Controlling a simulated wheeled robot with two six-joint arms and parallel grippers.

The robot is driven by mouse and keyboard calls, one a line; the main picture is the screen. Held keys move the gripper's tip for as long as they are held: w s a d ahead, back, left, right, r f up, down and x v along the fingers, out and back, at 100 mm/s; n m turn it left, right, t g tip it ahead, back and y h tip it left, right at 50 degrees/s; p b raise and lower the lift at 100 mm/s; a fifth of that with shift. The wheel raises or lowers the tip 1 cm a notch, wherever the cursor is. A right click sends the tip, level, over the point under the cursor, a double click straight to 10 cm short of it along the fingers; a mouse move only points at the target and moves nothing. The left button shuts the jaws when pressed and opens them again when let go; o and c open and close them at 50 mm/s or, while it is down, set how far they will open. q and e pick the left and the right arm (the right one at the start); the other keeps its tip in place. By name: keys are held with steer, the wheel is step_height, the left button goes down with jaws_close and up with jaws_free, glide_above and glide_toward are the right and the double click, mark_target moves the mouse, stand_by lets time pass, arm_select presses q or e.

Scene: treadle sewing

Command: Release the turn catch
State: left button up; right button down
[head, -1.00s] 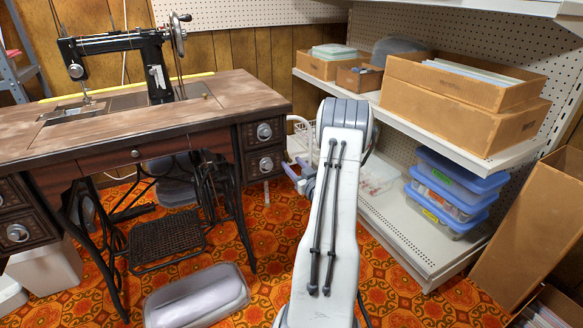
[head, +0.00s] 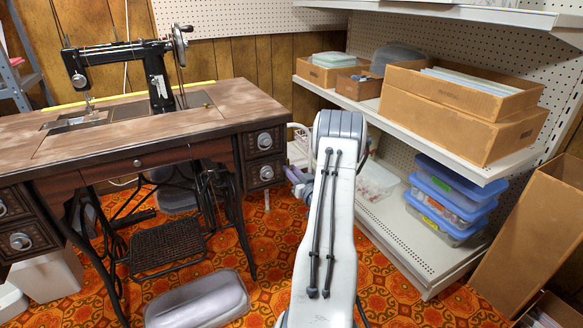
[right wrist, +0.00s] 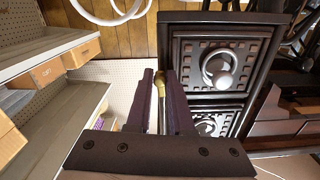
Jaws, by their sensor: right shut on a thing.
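The sewing table (head: 130,150) stands at the left, with a black sewing machine (head: 158,85) on its top. My right gripper (head: 297,180) is beside the right end of the table, partly hidden by my own arm. In the right wrist view, my right gripper (right wrist: 161,104) has its two dark purple fingers close around a slim brass-coloured piece (right wrist: 160,82), which looks like the turn catch. The fingers hide most of it, so its turn position cannot be told. My left gripper is in neither view.
Drawers with round knobs (right wrist: 222,80) are close to the right of the fingers in the right wrist view. A shelf unit (head: 430,160) with cardboard boxes (head: 455,125) and blue-lidded bins (head: 455,185) stands at the right. A grey rounded case (head: 197,302) lies on the patterned floor.

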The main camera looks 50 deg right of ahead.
steer(key=shift+r+m, duration=0.1)
steer(key=shift+m, duration=0.3)
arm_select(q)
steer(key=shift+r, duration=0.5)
arm_select(e)
steer(key=c, duration=0.8)
jaws_free()
arm_select(q)
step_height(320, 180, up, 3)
steer(key=p, duration=0.3)
arm_select(e)
steer(key=v, duration=1)
steer(key=shift+s+a, duration=0.1)
steer(key=shift+s, duration=0.15)
